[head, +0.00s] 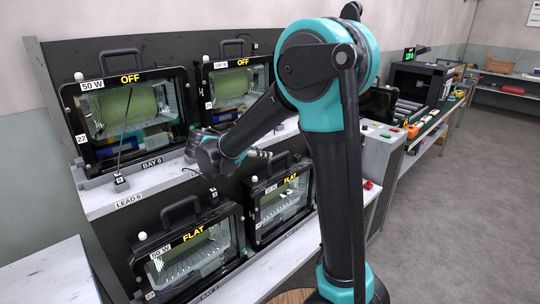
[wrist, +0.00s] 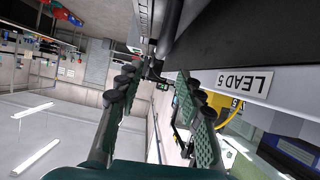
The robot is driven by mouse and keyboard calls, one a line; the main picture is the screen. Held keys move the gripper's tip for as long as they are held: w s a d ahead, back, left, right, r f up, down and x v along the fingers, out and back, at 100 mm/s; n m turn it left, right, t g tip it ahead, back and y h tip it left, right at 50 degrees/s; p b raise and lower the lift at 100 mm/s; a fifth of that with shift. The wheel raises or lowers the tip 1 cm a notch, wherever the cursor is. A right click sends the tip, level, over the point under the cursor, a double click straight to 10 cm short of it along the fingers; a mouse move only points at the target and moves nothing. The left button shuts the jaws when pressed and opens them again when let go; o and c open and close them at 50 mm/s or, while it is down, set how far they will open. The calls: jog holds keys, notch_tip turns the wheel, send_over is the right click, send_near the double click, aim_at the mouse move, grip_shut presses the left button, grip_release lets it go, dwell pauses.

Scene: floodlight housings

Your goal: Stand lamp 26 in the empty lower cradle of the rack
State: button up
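In the head view, my gripper (head: 262,155) reaches sideways along the front of the rack's upper shelf edge (head: 150,190). In the wrist view, its two fingers (wrist: 157,76) are spread, with no lamp between them. A small dark part shows at or beyond the fingertips; I cannot tell if it touches. Two lamps marked OFF stand in the upper row, a left one (head: 125,112) numbered 22 and a right one (head: 236,88). Two lamps marked FLAT stand below, a left one (head: 190,255) and a right one (head: 280,205). I cannot make out number 26 or an empty lower cradle.
A small plug (head: 120,182) sits by LEAD 6. A long workbench (head: 425,125) stands behind; the floor (head: 450,230) at right is clear.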

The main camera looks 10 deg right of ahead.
jog(key=shift+n+g+y, duration=0.6)
jog(key=shift+n+g, duration=0.1)
jog(key=shift+n, duration=0.1)
jog(key=s+d, duration=0.1)
jog(key=s+d+f, duration=0.2)
jog(key=shift+s+d, duration=0.4)
jog(key=s+d+f+n+g+y, duration=0.1)
jog(key=s+d+f+n+y, duration=0.3)
jog(key=s+f, duration=0.3)
jog(key=s+d+f+n+y, duration=0.3)
jog(key=s+f, duration=0.5)
jog(key=s, duration=0.6)
jog(key=shift+s+d+f+n+g+y, duration=0.35)
jog(key=shift+n+y, duration=0.55)
jog(key=shift+y, duration=0.3)
jog(key=shift+w+d, duration=0.15)
jog(key=shift+w, duration=0.1)
